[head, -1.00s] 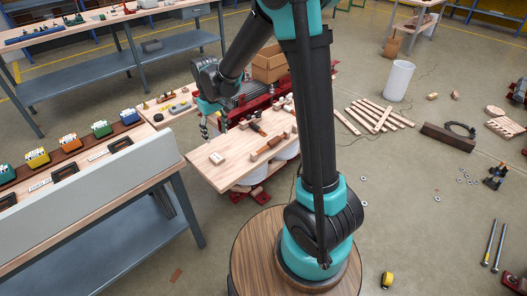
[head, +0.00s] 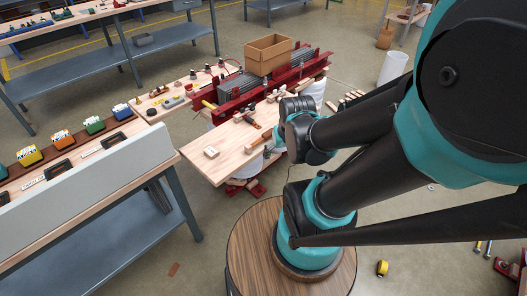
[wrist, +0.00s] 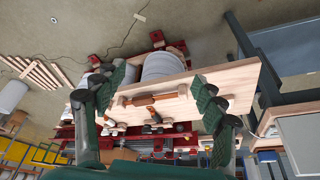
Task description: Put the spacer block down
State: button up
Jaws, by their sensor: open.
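A small pale wooden block (head: 211,152), which looks like the spacer block, lies on the near left part of the light wooden bench top (head: 231,172) in the head view. Nothing holds it. My gripper (wrist: 158,98) is open in the wrist view, its green finger pads wide apart with nothing between them. In the head view my gripper is mostly hidden behind my wrist, near the right edge of the bench top, to the right of the block. I cannot make out the block in the wrist view; the right finger covers part of the top.
A wooden-handled tool (head: 258,142) lies on the bench top, and it also shows in the wrist view (wrist: 150,99). Behind stand a red clamp frame (head: 240,98) and a cardboard box (head: 268,54). A sorting bench with coloured bins (head: 62,139) is at left.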

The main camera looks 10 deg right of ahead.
jog(key=w+a+r+n+g+h, duration=0.15)
jog(key=w+a+r+n, duration=0.25)
jog(key=w+a+n, duration=0.75)
jog(key=w+a+n+h, duration=0.1)
jog(key=w+a+n, duration=0.1)
jog(key=a+n, duration=0.6)
jog(key=w+a+n+h, duration=0.1)
jog(key=w+a+n, duration=0.3)
jog(key=a, duration=0.7)
jog(key=n, duration=0.1)
send_near(211, 151)
jog(key=shift+w+d+f, duration=0.1)
jog(key=shift+w+f, duration=0.2)
jog(key=shift+f, duration=0.2)
jog(key=shift+w+f, duration=0.3)
jog(key=shift+f, duration=0.2)
jog(key=shift+s+d+x, duration=0.1)
jog(key=shift+x, duration=1.5)
jog(key=shift+s+d+x, duration=0.15)
jog(key=shift+x, duration=1.45)
jog(key=shift+c, duration=0.2)
jog(key=c, duration=1.2)
